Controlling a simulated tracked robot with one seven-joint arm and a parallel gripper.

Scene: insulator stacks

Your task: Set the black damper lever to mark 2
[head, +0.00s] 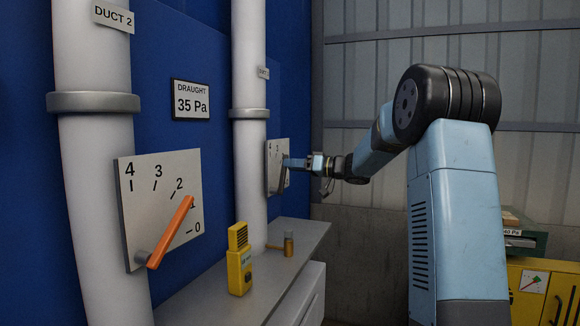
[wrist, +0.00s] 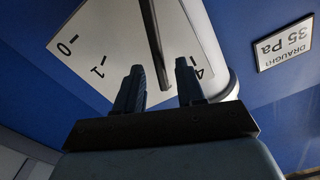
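The black damper lever (wrist: 152,40) shows in the wrist view as a dark bar across a white scale plate (wrist: 108,35). The lever points between marks 1 and 4, seemingly near the hidden 3. In the head view, my gripper (head: 292,163) is at the far duct's plate (head: 273,180), partly covering the lever.
An orange lever (head: 171,232) on the nearer Duct 2 plate (head: 140,205) points near mark 1. A draught sign (head: 190,99) reads 35 Pa.

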